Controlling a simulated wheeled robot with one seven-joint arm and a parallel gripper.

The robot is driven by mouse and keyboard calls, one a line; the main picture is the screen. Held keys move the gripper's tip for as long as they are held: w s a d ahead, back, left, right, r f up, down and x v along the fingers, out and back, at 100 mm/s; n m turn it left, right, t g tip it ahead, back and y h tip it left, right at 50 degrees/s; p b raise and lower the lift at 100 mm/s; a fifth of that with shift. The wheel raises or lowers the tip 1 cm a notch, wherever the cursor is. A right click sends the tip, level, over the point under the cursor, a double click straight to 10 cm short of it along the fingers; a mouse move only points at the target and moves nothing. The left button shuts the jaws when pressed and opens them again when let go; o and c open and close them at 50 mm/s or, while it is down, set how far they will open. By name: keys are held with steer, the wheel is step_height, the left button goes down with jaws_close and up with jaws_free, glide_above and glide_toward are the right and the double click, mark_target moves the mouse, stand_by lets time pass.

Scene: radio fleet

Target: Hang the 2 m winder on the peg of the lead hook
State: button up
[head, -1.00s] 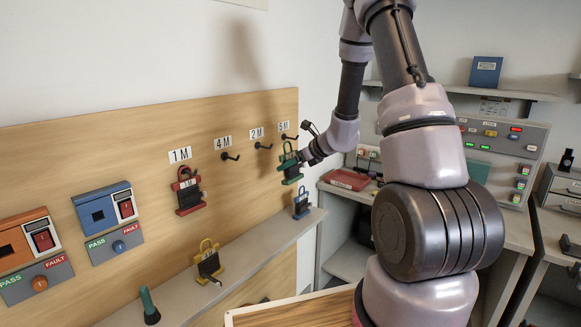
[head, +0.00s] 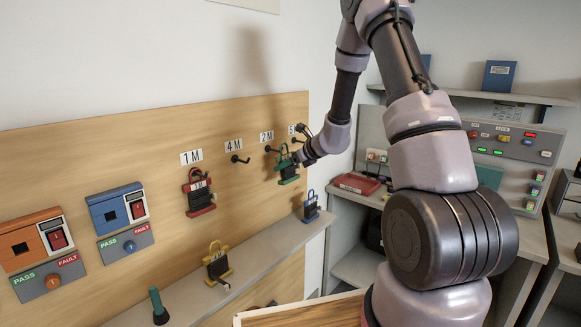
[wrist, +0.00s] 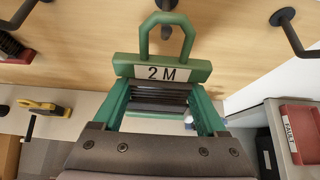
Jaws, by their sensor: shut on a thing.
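The green 2 m winder (wrist: 162,72), labelled "2 M", is held upright in my gripper (wrist: 158,150), its loop handle uppermost. In the head view the winder (head: 288,168) is close to the board, just right of and below the peg (head: 270,149) under the "2M" label. My gripper (head: 303,157) is shut on it from the right. In the wrist view a dark peg (wrist: 166,6) lines up with the top of the loop. I cannot tell whether the peg is through the loop or behind it.
The "4M" peg (head: 240,159) is empty. The red winder (head: 199,193) hangs under "1M". A yellow winder (head: 217,264) and a blue winder (head: 311,207) are on the ledge (head: 265,240) below. A peg at far right (wrist: 291,32) is near the winder.

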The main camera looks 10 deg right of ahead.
steer(key=shift+w+a+r+x, duration=0.1)
steer(key=shift+r+x, duration=0.05)
steer(key=shift+x, duration=0.7)
steer(key=shift+w+a+r+x, duration=0.1)
steer(key=shift+r+x, duration=0.1)
steer(key=shift+x, duration=0.6)
steer(key=shift+w+r+x, duration=0.1)
steer(key=shift+r+x, duration=0.05)
steer(key=shift+x, duration=0.7)
steer(key=o, duration=1.5)
steer(key=shift+c, duration=0.2)
steer(key=shift+f, duration=0.1)
